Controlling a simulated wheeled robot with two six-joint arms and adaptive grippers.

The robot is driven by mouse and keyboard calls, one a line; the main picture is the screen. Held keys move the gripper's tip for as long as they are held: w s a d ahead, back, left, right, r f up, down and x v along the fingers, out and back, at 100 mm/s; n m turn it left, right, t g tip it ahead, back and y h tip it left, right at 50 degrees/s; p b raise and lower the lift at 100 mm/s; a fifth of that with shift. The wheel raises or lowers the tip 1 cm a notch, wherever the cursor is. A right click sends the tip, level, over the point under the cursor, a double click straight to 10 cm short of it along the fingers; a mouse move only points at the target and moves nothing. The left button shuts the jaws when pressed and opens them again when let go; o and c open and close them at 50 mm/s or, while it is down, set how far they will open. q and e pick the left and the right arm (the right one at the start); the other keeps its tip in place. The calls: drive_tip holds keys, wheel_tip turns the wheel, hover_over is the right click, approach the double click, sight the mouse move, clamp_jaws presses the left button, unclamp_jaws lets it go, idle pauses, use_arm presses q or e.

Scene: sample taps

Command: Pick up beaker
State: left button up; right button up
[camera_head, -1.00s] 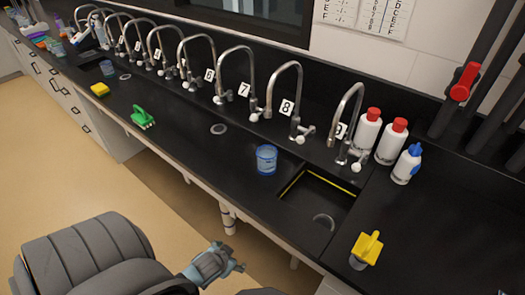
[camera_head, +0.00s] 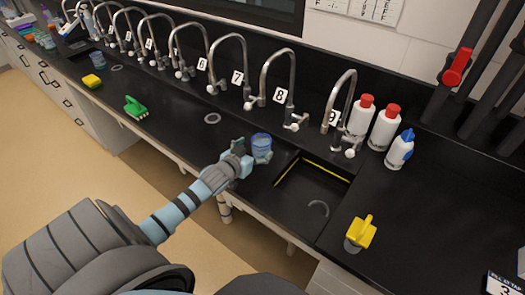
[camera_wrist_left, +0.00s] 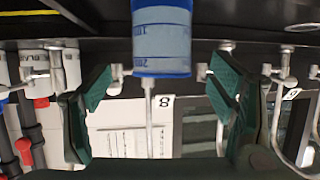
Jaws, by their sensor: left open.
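The blue beaker (camera_head: 262,146) stands on the black counter just left of the sink. My left gripper (camera_head: 243,152) is at its left side, partly in front of its lower part. In the left wrist view the beaker (camera_wrist_left: 161,38) shows blue graduation marks and a blue rim, and the picture looks upside down. The two green fingers of my left gripper (camera_wrist_left: 158,90) are spread apart, with the beaker between and beyond them. I cannot tell whether a finger touches it. My right gripper is not in view.
The sink (camera_head: 312,190) opens right of the beaker. Several curved taps, including tap 8 (camera_head: 284,85), line the back. A green brush (camera_head: 135,107) lies left, a yellow-handled tool (camera_head: 361,233) right. White bottles (camera_head: 384,128) stand behind. The counter's left middle is mostly clear.

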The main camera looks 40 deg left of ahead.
sight(265, 141)
use_arm(q)
drive_tip(key=b+x, duration=0.1)
drive_tip(key=x, duration=0.5)
drive_tip(key=shift+w+a+b, duration=0.1)
drive_tip(key=shift+a+b, duration=0.05)
drive_tip(key=shift+b, duration=0.25)
drive_tip(key=shift+r, duration=0.1)
drive_tip(key=c, duration=1.6)
drive_tip(key=shift+o, duration=0.2)
drive_tip(key=shift+r, duration=0.15)
